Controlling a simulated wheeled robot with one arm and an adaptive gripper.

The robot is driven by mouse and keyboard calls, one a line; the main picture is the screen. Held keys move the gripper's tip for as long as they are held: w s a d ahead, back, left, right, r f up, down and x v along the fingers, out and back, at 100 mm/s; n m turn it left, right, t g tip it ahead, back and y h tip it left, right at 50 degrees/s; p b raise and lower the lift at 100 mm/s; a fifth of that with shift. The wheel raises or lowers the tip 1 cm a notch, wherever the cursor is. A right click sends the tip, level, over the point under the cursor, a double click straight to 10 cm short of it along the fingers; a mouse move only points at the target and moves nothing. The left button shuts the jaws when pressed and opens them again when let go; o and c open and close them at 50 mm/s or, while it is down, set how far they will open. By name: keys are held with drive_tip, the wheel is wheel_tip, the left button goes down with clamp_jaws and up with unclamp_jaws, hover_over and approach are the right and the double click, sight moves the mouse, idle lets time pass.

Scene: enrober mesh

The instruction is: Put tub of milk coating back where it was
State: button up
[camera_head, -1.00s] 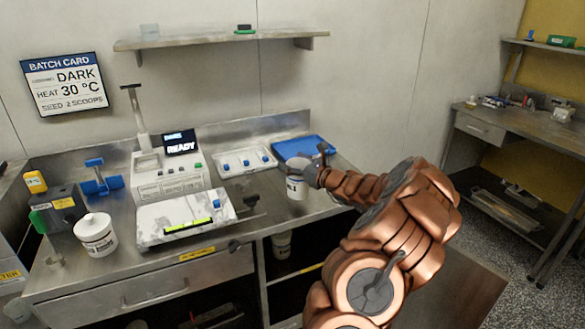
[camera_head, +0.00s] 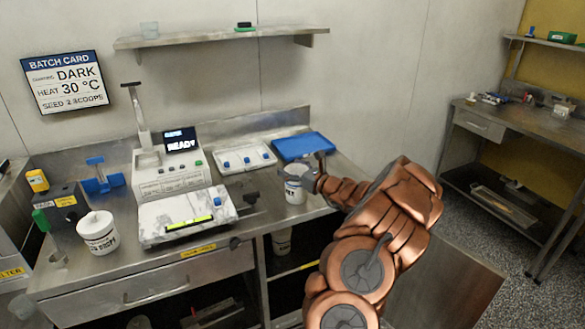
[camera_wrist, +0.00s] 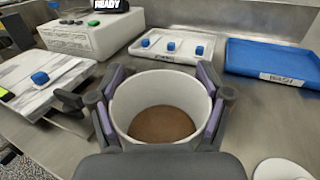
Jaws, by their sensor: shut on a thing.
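My gripper (camera_wrist: 160,107) is shut on an open white tub (camera_wrist: 160,88), with one finger on each side of its wall. Brown coating (camera_wrist: 161,123) shows inside the tub. In the head view the tub (camera_head: 295,190) is upright at the right part of the steel counter, in front of the blue tray. Its label is only partly visible and I cannot read the coating's name. I cannot tell whether its base touches the counter. A second white tub (camera_head: 97,233) stands at the counter's left; another (camera_head: 282,241) is on the shelf below.
A blue tray (camera_head: 304,146) and a white tray with blue-knobbed items (camera_head: 246,158) lie behind the tub. A machine with a marble slab (camera_head: 187,214) stands to its left. A white round disc (camera_wrist: 283,170) lies at the wrist view's lower right.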

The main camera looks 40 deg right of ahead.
drive_tip(key=o, duration=1.8)
drive_tip(key=shift+f, duration=0.1)
drive_tip(key=shift+s, duration=0.15)
drive_tip(key=s, duration=0.4)
drive_tip(key=s+b, duration=0.1)
drive_tip(key=s, duration=0.2)
drive_tip(key=s+b, duration=0.1)
drive_tip(key=s, duration=0.3)
drive_tip(key=shift+s+d, duration=0.3)
drive_tip(key=shift+s, duration=0.05)
drive_tip(key=shift+a, duration=0.1)
